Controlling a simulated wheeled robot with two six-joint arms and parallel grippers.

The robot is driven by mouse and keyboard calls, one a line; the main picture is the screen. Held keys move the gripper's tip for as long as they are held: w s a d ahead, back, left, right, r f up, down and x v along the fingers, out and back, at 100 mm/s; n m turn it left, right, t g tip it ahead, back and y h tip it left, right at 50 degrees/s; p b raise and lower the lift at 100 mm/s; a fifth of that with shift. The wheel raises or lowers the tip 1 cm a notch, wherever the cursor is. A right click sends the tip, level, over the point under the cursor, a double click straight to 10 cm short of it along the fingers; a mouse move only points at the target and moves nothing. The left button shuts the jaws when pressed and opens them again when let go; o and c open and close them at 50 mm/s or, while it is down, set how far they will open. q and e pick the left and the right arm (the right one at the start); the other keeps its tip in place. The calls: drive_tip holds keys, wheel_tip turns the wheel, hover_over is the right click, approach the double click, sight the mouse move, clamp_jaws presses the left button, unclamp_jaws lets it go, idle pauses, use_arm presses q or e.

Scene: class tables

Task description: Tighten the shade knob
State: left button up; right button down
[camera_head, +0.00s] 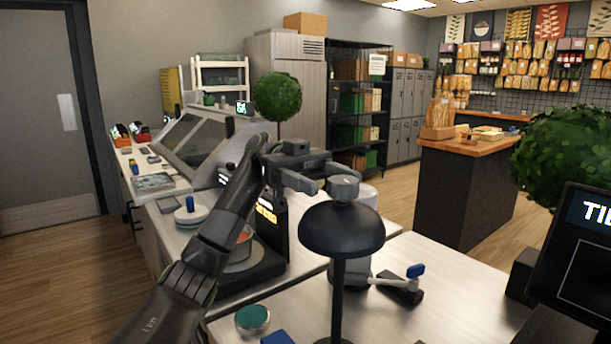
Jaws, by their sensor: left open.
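A black lamp with a domed shade (341,231) stands on a dark stem on the counter at the front middle. A grey shade knob (343,187) sits on top of the shade. My left gripper (322,176) is open just above and to the left of the knob, its fingers pointing right towards it. One finger overlaps the knob's left side in the picture, and I cannot tell whether they touch. The lamp's base is cut off by the bottom edge. My right gripper is out of view.
A green-topped round tin (252,319) sits front left. A black scale (262,262) with a pot stands behind my left arm. A dark screen (585,255) blocks the right edge.

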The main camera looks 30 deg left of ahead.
use_arm(q)
drive_tip(key=v, duration=0.6)
drive_tip(key=shift+a+b, duration=0.25)
drive_tip(key=shift+b, duration=0.1)
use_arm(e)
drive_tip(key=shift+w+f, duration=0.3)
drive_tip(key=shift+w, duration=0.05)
use_arm(q)
drive_tip(key=shift+w, duration=0.15)
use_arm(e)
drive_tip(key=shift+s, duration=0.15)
